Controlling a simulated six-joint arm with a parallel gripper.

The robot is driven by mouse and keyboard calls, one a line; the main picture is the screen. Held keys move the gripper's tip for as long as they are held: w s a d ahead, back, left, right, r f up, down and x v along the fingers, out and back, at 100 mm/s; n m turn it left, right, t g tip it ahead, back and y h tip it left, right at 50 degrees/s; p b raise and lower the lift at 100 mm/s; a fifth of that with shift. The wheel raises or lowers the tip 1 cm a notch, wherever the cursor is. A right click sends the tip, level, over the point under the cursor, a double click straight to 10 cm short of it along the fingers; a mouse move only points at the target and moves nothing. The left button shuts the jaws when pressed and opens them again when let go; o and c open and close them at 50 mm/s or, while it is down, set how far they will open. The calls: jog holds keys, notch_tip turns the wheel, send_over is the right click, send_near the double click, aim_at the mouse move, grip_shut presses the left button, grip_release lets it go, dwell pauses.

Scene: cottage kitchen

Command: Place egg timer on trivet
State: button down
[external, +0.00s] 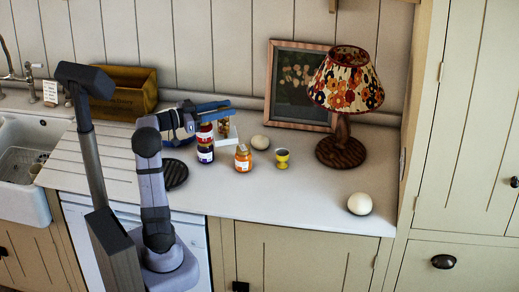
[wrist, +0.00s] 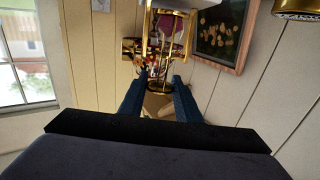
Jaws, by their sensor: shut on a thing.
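The egg timer, a gold-framed thing with thin posts and a purple part inside (wrist: 163,25), is at the fingertips of my gripper (wrist: 158,80) in the wrist view. My gripper is shut on it. In the external view my gripper (external: 228,108) points right above the counter, and the timer (external: 223,126) shows small and indistinct just below the fingertips. The trivet looks to be the dark, round, ridged disc (external: 176,174) on the counter, left of and below the gripper. My arm stands close beside it and may cover part of it.
Red and blue jars (external: 205,150), an orange jar (external: 243,160) and a yellow egg cup (external: 282,157) stand right of the trivet. Pale round things (external: 260,142) (external: 360,204), a lamp (external: 343,150) and a framed picture (external: 292,85) are farther right. The front right counter is mostly clear.

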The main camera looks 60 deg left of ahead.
jog(key=s+a+n+y+p, duration=0.2)
jog(key=s+a+y, duration=0.2)
jog(key=s+a, duration=0.4)
jog(key=s+a+n+y+p, duration=0.25)
jog(key=s+a, duration=0.25)
jog(key=s, duration=0.5)
jog(key=shift+y, duration=0.45)
jog(key=shift+a+f+b, duration=0.1)
jog(key=shift+f+b, duration=0.4)
jog(key=shift+f, duration=1.75)
notch_tip(320, 180, down, 10)
jog(key=p, duration=0.1)
